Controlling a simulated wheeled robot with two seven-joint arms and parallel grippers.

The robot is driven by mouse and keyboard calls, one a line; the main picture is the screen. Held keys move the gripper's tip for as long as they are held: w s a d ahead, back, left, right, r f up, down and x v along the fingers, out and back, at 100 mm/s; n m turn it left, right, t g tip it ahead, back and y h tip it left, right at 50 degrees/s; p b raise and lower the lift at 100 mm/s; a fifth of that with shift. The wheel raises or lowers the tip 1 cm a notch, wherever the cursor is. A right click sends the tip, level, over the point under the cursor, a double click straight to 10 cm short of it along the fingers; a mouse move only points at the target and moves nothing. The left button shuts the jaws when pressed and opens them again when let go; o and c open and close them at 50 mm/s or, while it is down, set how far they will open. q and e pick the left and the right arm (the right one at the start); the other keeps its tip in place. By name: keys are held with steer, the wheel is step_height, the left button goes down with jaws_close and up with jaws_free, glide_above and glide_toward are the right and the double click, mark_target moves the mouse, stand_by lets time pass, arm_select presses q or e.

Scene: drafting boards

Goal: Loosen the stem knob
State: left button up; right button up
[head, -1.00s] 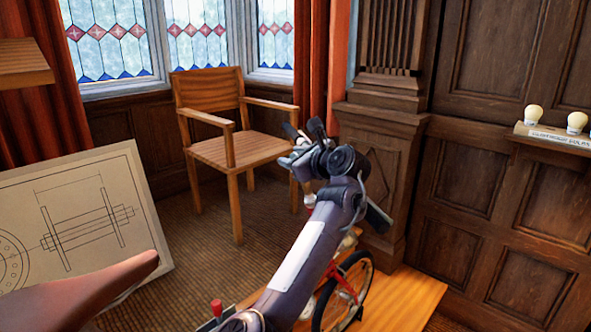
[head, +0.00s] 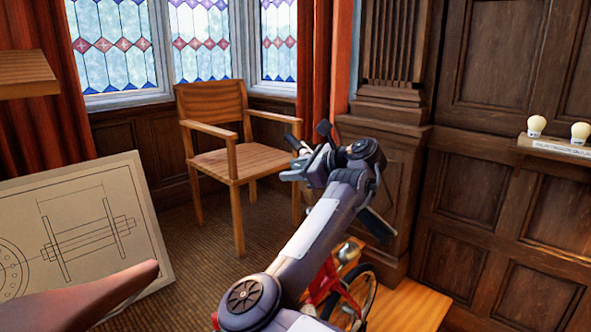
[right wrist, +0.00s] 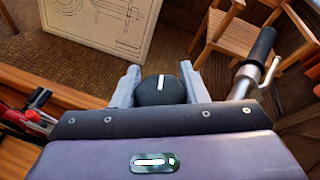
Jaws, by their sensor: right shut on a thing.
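The stem knob (right wrist: 160,91) is round and black with a white line on its top, in the middle of the right wrist view. My right gripper (right wrist: 158,84) is shut on it, one pale finger on each side. In the head view my right gripper (head: 303,167) is at the bicycle's handlebar, and I cannot make out the knob there. A black handlebar grip (right wrist: 261,45) with a metal lever stands to the right of the gripper in the wrist view. The red bicycle frame (head: 325,281) is partly hidden behind my right arm. My left gripper is not in view.
A brown saddle-like shape (head: 85,300) is at the lower left. A drawing board (head: 140,195) leans behind it. A wooden chair (head: 240,160) stands by the windows. A panelled wall and a ledge with cream bulb-shaped things (head: 580,132) are at the right.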

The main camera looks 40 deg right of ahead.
steer(key=o, duration=1)
steer(key=shift+w+a, duration=0.1)
steer(key=shift+c, duration=0.2)
steer(key=b+v, duration=0.1)
steer(key=v, duration=0.7)
steer(key=shift+f, duration=0.1)
